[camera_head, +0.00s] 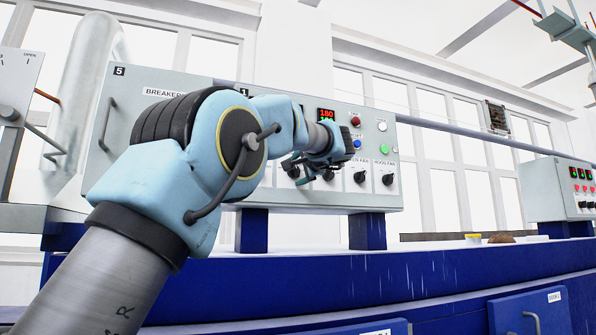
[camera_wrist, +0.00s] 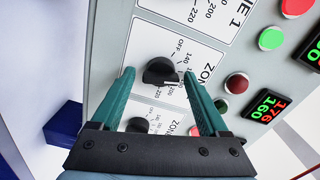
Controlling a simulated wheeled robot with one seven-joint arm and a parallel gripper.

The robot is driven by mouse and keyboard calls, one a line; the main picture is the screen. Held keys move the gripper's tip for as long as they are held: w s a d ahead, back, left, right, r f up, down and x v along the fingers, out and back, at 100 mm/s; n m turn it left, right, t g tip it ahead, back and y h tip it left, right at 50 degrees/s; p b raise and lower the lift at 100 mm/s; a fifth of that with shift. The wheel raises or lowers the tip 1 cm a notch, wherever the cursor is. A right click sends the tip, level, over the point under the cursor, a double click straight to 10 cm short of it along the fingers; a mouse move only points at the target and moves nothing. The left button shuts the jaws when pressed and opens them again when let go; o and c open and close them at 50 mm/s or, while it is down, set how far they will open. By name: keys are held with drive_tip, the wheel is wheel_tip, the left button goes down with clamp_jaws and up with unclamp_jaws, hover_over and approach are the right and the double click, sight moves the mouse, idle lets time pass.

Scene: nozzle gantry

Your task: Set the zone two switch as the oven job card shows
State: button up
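In the wrist view, a black rotary switch (camera_wrist: 160,71) sits on a white plate marked ZONE, its number hidden. Its scale shows OFF, 140 and higher figures, partly covered by a finger. A pale line near the knob's lower right looks like its pointer; the exact setting is unclear. My gripper (camera_wrist: 158,74) is open, its teal fingers on either side of this knob with gaps visible. In the head view my gripper (camera_head: 305,176) is at the panel's lower knobs, largely hidden by my arm. I cannot make out an oven job card.
In the wrist view, the ZONE 1 plate (camera_wrist: 190,14) lies above and another dial (camera_wrist: 138,125) below. A display (camera_wrist: 268,105) reads 176 over 160, near a red button (camera_wrist: 237,83). In the head view, more knobs (camera_head: 388,179) sit to the right on the grey panel (camera_head: 400,150).

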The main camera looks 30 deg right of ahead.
drive_tip(key=s+b, duration=0.1)
drive_tip(key=s, duration=0.2)
drive_tip(key=s+a+b, duration=0.1)
drive_tip(key=s+b, duration=0.1)
drive_tip(key=s, duration=0.2)
drive_tip(key=s+b, duration=0.1)
drive_tip(key=s, duration=0.2)
drive_tip(key=shift+s+a+b, duration=0.15)
drive_tip(key=shift+s+b, duration=0.2)
drive_tip(key=shift+r, duration=0.1)
